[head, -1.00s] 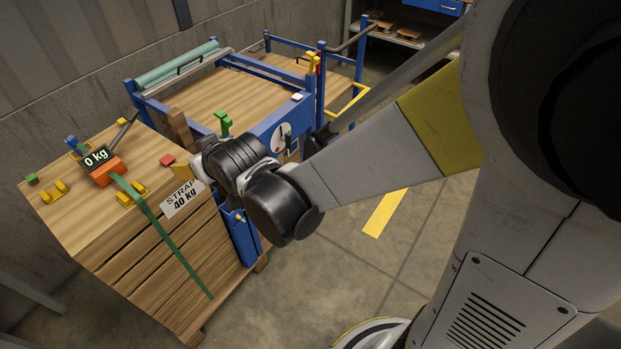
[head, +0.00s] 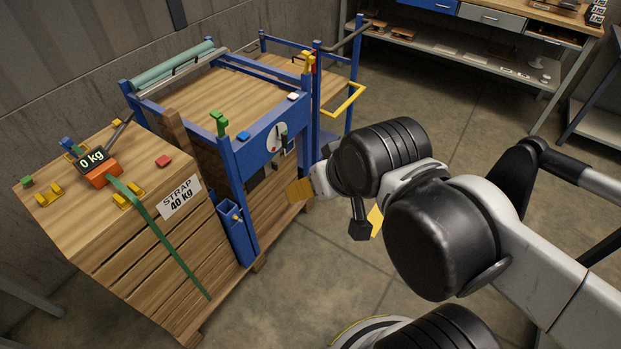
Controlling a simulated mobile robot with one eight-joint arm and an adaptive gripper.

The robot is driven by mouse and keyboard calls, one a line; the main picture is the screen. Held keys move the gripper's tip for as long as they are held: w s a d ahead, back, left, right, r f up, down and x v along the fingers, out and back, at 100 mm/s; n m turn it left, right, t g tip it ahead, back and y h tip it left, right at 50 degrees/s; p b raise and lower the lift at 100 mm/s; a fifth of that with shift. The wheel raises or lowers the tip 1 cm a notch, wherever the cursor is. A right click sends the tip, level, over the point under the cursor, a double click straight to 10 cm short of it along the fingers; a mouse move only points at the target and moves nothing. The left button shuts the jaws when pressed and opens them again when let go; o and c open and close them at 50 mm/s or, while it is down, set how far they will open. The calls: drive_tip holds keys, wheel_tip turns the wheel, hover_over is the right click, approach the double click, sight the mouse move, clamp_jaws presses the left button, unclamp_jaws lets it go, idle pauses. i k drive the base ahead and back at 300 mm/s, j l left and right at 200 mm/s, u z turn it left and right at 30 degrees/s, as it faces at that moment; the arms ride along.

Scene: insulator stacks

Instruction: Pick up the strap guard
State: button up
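The task's strap guard is not labelled. Two small yellow angle pieces, which may be strap guards, lie on the wooden stack (head: 75,225): one at the left (head: 49,193), one beside the green strap (head: 150,222) at the front edge (head: 129,196). My gripper is at the end of my wrist, right of the stack and in front of the blue frame, largely hidden by the wrist.
An orange tensioner with a "0 kg" display (head: 101,173) and a red block (head: 163,161) lie on the stack. A blue frame (head: 262,135) with a dial and upright posts stands right of it. A workbench (head: 470,50) is at the back right. Open floor lies between.

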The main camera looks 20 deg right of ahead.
sight(45, 200)
drive_tip(key=u, duration=1.3)
drive_tip(key=i+j, duration=0.2)
drive_tip(key=j, duration=0.15)
drive_tip(key=i+j+z, duration=0.1)
drive_tip(key=j, duration=0.25)
drive_tip(key=i+j+z, duration=0.1)
drive_tip(key=j, duration=0.25)
drive_tip(key=i+j, duration=0.25)
drive_tip(key=i+j+z, duration=0.1)
drive_tip(key=j, duration=0.35)
drive_tip(key=i, duration=0.1)
